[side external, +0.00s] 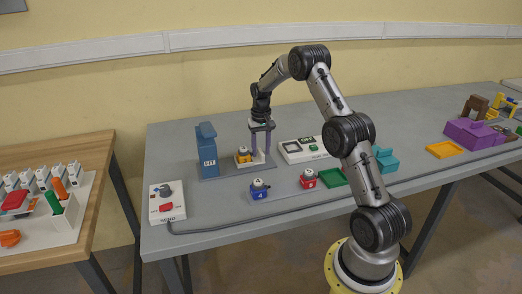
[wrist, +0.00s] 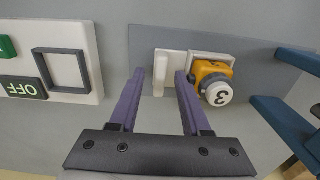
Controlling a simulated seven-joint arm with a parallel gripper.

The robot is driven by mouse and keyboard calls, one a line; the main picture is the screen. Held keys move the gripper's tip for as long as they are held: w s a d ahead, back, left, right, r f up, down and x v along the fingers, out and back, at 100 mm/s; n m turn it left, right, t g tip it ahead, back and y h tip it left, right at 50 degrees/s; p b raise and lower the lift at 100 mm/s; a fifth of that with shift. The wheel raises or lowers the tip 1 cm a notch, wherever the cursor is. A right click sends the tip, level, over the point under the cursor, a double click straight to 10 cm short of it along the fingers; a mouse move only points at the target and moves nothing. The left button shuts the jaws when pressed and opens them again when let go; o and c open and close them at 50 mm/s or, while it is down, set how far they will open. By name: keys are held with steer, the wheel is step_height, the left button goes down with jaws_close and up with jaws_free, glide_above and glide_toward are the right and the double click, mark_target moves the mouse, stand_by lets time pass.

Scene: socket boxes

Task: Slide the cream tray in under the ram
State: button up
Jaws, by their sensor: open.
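The cream tray (wrist: 166,74) has an upright handle plate at its left end in the wrist view and carries an orange box with a white knob marked 3 (wrist: 218,92). In the side view the box (side external: 243,156) sits right of the blue press (side external: 207,150) marked FIT, on the grey base plate. The press's blue parts (wrist: 290,118) show at the right edge of the wrist view; the underside of its ram is hidden. My gripper (wrist: 162,76) is open, its purple fingers on either side of the tray's handle. Contact cannot be told. It also shows in the side view (side external: 261,148).
A white panel with a square frame and OFF label (wrist: 62,68) lies left in the wrist view. A blue box (side external: 259,189), a red box (side external: 308,178), a green tray (side external: 333,177) and a white switch box (side external: 167,202) stand on the grey table.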

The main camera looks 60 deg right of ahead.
steer(key=shift+f, duration=0.25)
jaws_close()
stand_by(1.4)
